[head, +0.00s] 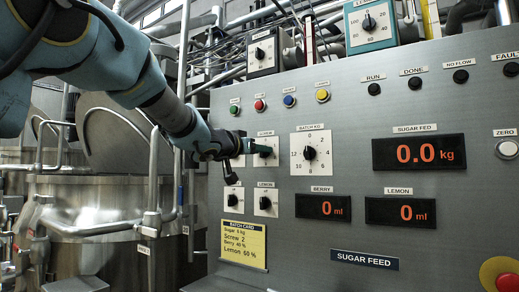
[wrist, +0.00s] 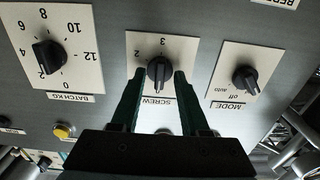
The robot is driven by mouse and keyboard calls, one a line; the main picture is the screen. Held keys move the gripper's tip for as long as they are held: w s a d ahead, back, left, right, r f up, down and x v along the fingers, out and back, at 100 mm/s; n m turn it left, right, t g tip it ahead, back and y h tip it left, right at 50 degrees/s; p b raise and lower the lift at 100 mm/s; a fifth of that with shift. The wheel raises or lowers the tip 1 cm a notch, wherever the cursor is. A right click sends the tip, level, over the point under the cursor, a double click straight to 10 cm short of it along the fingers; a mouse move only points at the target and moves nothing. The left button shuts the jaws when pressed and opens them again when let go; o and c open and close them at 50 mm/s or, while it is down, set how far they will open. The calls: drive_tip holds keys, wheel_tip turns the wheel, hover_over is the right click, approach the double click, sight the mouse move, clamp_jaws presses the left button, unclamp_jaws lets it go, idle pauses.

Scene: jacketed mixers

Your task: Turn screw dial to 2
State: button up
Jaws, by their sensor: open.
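The screw dial (wrist: 158,70) is a black knob on a white plate marked SCREW, seen upside down in the wrist view. The knob's narrow end seems to point down in the picture, toward the SCREW label and away from the 3. My gripper (wrist: 159,76) is open, with one dark green finger on each side of the knob. I cannot tell whether they touch it.
The batch kg dial (head: 309,153) and mode dial (wrist: 245,79) flank the screw dial. A yellow batch card (head: 243,244) reads Screw 2. The sugar feed display (head: 418,153) shows 0.0 kg. A red stop button (head: 505,282) is at lower right. Steel mixers (head: 95,215) stand left.

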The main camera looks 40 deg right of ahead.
drive_tip(key=shift+d, duration=0.2)
clamp_jaws()
idle(0.3)
